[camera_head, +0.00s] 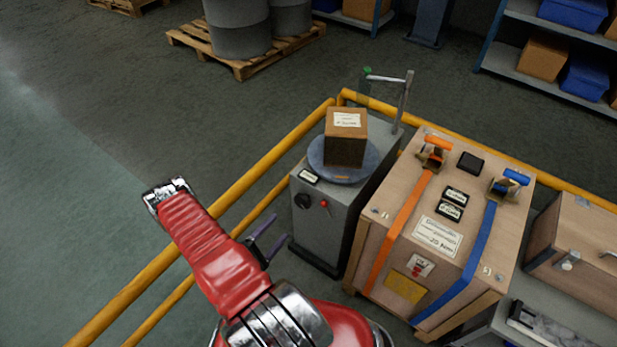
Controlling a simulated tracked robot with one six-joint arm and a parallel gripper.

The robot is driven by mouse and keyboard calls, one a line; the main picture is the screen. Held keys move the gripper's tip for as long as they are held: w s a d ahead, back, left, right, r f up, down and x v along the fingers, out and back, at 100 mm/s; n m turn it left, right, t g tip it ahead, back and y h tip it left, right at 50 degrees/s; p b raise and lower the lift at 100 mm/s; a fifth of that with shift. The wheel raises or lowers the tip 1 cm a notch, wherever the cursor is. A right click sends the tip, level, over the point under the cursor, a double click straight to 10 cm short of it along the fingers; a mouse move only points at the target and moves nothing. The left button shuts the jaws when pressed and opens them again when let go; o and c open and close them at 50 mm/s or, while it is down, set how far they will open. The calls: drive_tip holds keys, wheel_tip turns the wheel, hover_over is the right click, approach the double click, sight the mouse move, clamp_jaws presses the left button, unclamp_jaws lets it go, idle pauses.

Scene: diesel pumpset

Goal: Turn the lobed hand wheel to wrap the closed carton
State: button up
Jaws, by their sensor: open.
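A black lobed hand wheel (303,201) sits on the front face of a grey cabinet (325,230), at its upper left. A closed brown carton (345,148) with a white label stands upright on the round blue-grey turntable (316,158) on top of this cabinet. My gripper (279,228) shows as two dark fingers spread apart, with nothing seen between them. In the picture it is below and left of the hand wheel and apart from it. My red arm hides the gripper's base.
A red button (323,203) is right of the wheel. A metal post (404,100) with a bar stands behind the carton. Yellow rails (250,178) run along the left and back. A strapped wooden crate (397,272) stands close on the right. Floor left of the rails is clear.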

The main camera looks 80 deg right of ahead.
sight(300, 205)
drive_tip(key=n, duration=1.3)
drive_tip(key=shift+s+a, duration=0.1)
drive_tip(key=shift+a, duration=0.05)
drive_tip(key=shift+x, duration=6.9)
drive_tip(key=shift+c, duration=0.5)
drive_tip(key=c, duration=0.9)
